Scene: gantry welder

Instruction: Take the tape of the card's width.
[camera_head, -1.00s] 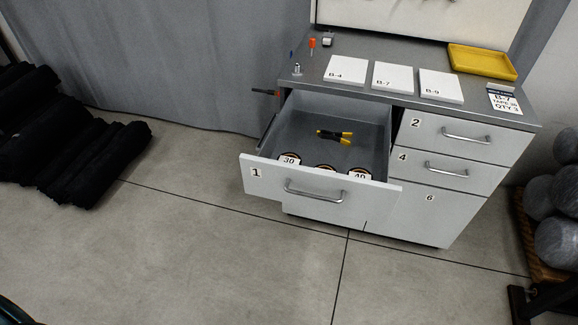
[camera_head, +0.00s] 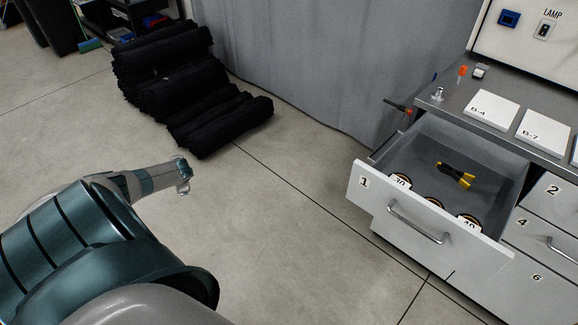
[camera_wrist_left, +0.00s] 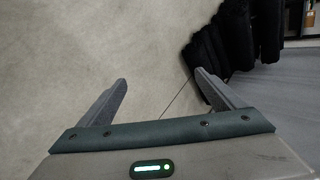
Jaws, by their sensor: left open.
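Drawer 1 (camera_head: 375,198) of the grey cabinet stands pulled open at the right of the head view. Several objects lie in it. Behind its front panel are a tape roll labelled 30 (camera_head: 400,181), a middle roll (camera_head: 433,202) whose label is hidden, and a roll labelled 40 (camera_head: 468,221). The panel hides their lower parts. My left gripper (camera_head: 183,177) is at the left of the head view, above the floor, well away from the drawer. The left wrist view shows its two fingers (camera_wrist_left: 164,84) apart with nothing between them. The order card is out of view now.
Yellow-and-black pliers (camera_head: 457,174) lie in the drawer. White boxes B-4 (camera_head: 488,109) and B-7 (camera_head: 543,132) lie on the cabinet top. Black rolls (camera_head: 200,90) are piled on the floor by the grey curtain (camera_head: 340,60). The floor between my left arm and the drawer is clear.

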